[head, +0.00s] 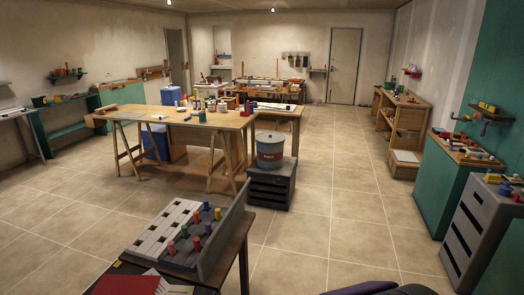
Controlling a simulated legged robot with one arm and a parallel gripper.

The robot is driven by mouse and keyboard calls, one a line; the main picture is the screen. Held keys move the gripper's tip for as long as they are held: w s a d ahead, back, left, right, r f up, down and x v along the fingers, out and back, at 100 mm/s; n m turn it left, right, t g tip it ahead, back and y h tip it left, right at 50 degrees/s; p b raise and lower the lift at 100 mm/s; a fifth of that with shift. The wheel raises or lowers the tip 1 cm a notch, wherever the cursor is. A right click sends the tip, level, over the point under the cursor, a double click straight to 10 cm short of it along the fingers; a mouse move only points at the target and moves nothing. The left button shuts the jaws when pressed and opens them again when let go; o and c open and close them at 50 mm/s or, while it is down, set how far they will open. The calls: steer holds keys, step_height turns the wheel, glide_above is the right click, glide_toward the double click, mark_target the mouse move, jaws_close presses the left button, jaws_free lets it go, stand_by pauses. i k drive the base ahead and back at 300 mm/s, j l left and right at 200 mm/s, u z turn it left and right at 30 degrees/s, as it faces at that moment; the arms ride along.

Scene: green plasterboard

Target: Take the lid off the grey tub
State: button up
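The grey tub (270,148) stands upright on a dark grey drawer unit (271,187) near the middle of the view, just right of the long wooden trestle table. It is round, with a reddish band around its side. Its flat pale lid (270,136) appears to sit on top, though it is small at this distance. My gripper is not in view.
The wooden trestle table (165,118) stands left of the tub, with a blue bin under it. A near table at the bottom left carries a pegged grey board (175,232). Tiled floor (335,215) is open right of the tub.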

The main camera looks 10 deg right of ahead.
mark_target(267, 138)
steer(key=i+l+z, duration=0.4)
steer(key=i+l, duration=0.15)
steer(key=i, duration=0.2)
steer(key=i+l+z, duration=0.2)
steer(key=i, duration=0.2)
steer(key=i+l+z, duration=0.2)
steer(key=i, duration=0.2)
steer(key=i+u, duration=0.15)
steer(key=i, duration=0.75)
steer(key=i+l+u, duration=0.1)
steer(key=i, duration=0.8)
steer(key=i+j+u, duration=0.15)
steer(key=i+u, duration=0.25)
steer(key=i, duration=0.55)
steer(key=i+l+u, duration=0.15)
steer(key=i+u, duration=0.25)
steer(key=i, duration=0.5)
steer(key=i+j+z, duration=0.2)
steer(key=i, duration=0.3)
steer(key=i+j+z, duration=0.25)
steer(key=i, duration=0.3)
